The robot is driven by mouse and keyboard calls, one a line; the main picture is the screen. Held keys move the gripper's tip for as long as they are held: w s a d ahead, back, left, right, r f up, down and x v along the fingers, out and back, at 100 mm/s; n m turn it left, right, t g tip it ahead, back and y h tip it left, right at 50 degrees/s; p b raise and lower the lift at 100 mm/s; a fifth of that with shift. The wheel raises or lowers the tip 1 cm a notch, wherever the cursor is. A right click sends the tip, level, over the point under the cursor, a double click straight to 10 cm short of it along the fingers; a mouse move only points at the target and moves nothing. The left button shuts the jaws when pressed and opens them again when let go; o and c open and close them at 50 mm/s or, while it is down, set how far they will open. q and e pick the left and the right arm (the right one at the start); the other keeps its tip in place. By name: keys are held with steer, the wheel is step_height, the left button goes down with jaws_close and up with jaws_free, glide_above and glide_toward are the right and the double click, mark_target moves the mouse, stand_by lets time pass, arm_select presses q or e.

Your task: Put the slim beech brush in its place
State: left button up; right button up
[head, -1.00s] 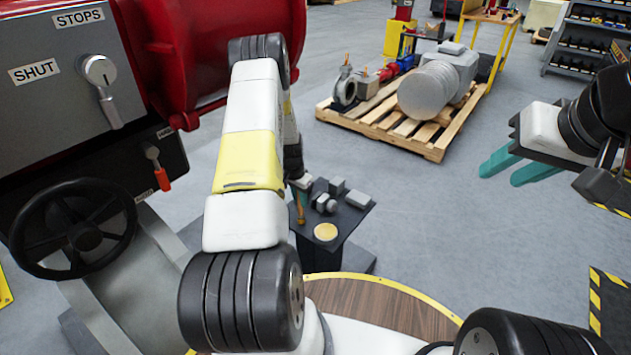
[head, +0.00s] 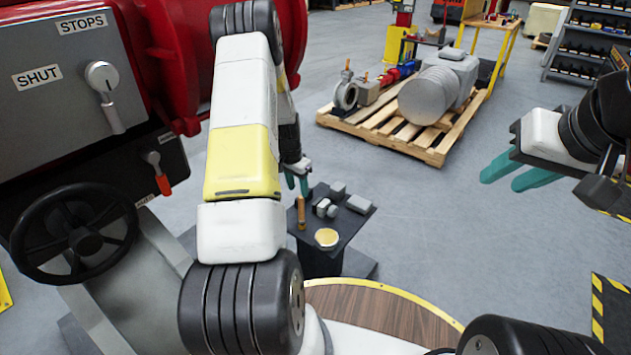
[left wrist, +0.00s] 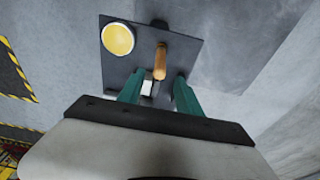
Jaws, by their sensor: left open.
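The slim beech brush (head: 301,213) shows as a thin orange-brown handle at the left side of a small dark stand (head: 350,222). It looks upright there; its lower end is hard to make out. In the left wrist view the brush handle (left wrist: 160,62) lies ahead of and between my fingertips, clear of both. My left gripper (head: 296,183) is open and empty just above the brush; its teal fingers also show in the left wrist view (left wrist: 158,84). My right gripper (head: 502,182) is open and empty, off to the right over the floor.
The stand also carries a round yellow-topped tin (head: 326,238) and several grey blocks (head: 360,203). A black handwheel (head: 75,233) and the grey panel (head: 60,75) of the red actuator stand at left. A loaded wooden pallet (head: 400,130) lies behind on open floor.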

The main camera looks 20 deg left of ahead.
arm_select(q)
steer(key=s+d+r+t, duration=0.1)
steer(key=s+d+r, duration=0.2)
steer(key=r, duration=0.6)
steer(key=s+d+r+n, duration=0.1)
steer(key=s+d+r, duration=0.2)
steer(key=r, duration=0.6)
steer(key=s+d+r+t, duration=0.1)
steer(key=s+d+r, duration=0.15)
steer(key=r, duration=0.65)
steer(key=s+d+r, duration=0.3)
steer(key=s, duration=0.4)
steer(key=s+d+r+n+t+h, duration=0.1)
steer(key=s+d+r, duration=0.1)
steer(key=s, duration=0.5)
steer(key=s+d+r+n+t, duration=0.1)
steer(key=s+d+r, duration=0.2)
steer(key=s+r, duration=0.2)
steer(key=shift+s+d+h, duration=0.3)
steer(key=shift+s+d, duration=0.05)
steer(key=shift+s, duration=0.85)
